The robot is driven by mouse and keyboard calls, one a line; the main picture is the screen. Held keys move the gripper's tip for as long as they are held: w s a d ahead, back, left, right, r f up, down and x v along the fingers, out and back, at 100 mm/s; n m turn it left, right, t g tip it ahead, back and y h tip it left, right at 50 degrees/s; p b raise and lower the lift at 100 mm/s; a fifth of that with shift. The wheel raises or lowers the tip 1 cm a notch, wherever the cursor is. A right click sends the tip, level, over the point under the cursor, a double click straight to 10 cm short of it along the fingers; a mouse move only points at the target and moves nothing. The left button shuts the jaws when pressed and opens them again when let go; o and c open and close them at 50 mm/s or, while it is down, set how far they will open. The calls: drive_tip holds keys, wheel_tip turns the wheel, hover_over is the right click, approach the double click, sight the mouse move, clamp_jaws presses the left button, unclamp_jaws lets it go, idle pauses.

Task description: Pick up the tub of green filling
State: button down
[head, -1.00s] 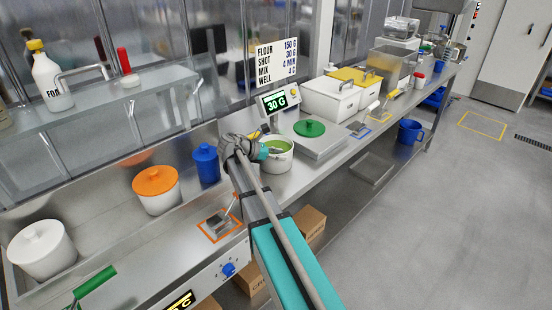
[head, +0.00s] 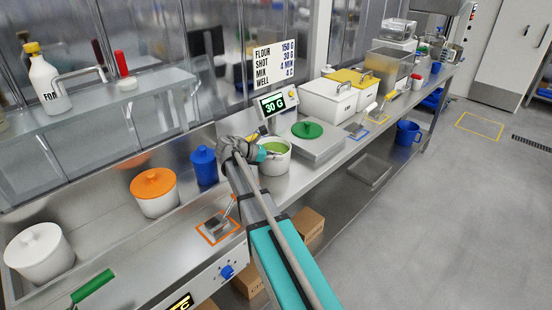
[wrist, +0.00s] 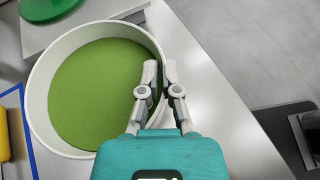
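The tub of green filling (head: 274,168) is a round white tub, open on top, standing upright on the steel bench. In the wrist view the tub (wrist: 38,100) fills the upper left, with smooth green filling (wrist: 95,85) inside. My gripper (wrist: 161,68) is at its right-hand rim, one finger inside the wall and one outside. The fingers are close together with the rim between them, so it looks shut on the wall. In the head view my gripper (head: 262,152) is at the tub's left side, partly hidden by my wrist.
A green lid (head: 307,130) lies on a steel platform (head: 318,148) to the right. A blue canister (head: 204,165) and an orange-lidded tub (head: 155,195) stand left. The bench's front edge is close by.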

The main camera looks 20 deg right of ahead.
drive_tip(key=shift+r, duration=0.2)
wheel_tip(320, 180, up, 3)
drive_tip(key=p, duration=0.3)
drive_tip(key=shift+f, duration=0.15)
drive_tip(key=s+d+r+p, duration=0.6)
drive_tip(key=s+r+p, duration=0.4)
drive_tip(key=s, duration=0.2)
drive_tip(key=shift+s, duration=0.3)
